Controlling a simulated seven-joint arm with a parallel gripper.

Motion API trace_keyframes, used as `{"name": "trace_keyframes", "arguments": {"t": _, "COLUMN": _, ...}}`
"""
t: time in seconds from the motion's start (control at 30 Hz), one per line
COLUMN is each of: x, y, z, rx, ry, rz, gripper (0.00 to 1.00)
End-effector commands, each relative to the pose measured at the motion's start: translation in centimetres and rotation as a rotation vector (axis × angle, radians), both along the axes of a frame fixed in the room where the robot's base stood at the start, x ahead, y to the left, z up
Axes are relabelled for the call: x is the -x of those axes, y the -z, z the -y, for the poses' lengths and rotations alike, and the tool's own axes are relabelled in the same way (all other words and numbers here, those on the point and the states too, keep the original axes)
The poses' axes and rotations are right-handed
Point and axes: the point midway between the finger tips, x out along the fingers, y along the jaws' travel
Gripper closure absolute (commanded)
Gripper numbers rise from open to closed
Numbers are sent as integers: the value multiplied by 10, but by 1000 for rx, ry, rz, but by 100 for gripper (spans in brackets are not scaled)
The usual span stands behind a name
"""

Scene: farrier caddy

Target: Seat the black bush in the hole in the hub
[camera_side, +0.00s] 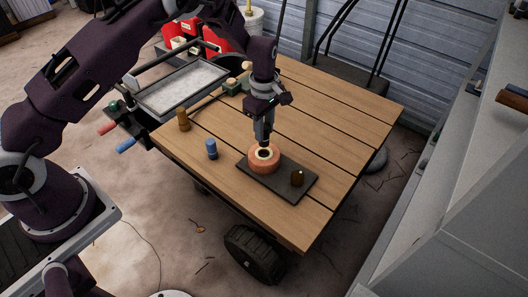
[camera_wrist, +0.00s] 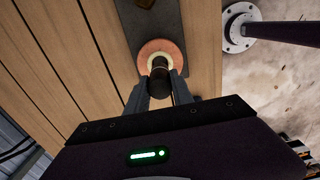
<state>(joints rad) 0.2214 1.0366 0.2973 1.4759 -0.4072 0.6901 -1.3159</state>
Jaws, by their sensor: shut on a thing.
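The hub (camera_side: 264,163) is a thick copper-coloured ring with a pale inner ring, lying on a dark plate (camera_side: 248,168). It also shows in the wrist view (camera_wrist: 148,50). My gripper (camera_side: 264,143) points down right over the hub. In the wrist view its fingers (camera_wrist: 160,88) are shut on the black bush (camera_wrist: 160,75), a dark cylinder. The bush's end overlaps the hub's hole in that view and hides much of it. I cannot tell whether the bush's lower end is inside the hole or just above it.
A dark brown peg (camera_side: 297,179) stands on the plate near its right end. A blue peg (camera_side: 211,149) and a brown peg (camera_side: 183,119) stand on the wooden table (camera_side: 340,120) to the left. A grey tray (camera_side: 180,88) lies behind. The table's right side is clear.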

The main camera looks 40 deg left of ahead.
Motion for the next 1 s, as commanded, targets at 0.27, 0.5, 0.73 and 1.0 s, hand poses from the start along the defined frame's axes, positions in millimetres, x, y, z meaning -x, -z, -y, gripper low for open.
{"name": "trace_keyframes", "arguments": {"t": 0.27, "x": 0, "y": 12, "z": 0, "rx": 0, "ry": 0, "rz": -1, "gripper": 100}}
{"name": "trace_keyframes", "arguments": {"t": 0.5, "x": 0, "y": 24, "z": 0, "rx": 0, "ry": -1, "rz": -1, "gripper": 100}}
{"name": "trace_keyframes", "arguments": {"t": 0.73, "x": 0, "y": 33, "z": 0, "rx": 0, "ry": -1, "rz": 1, "gripper": 100}}
{"name": "trace_keyframes", "arguments": {"t": 1.0, "x": 0, "y": 33, "z": 0, "rx": 0, "ry": 0, "rz": 1, "gripper": 100}}
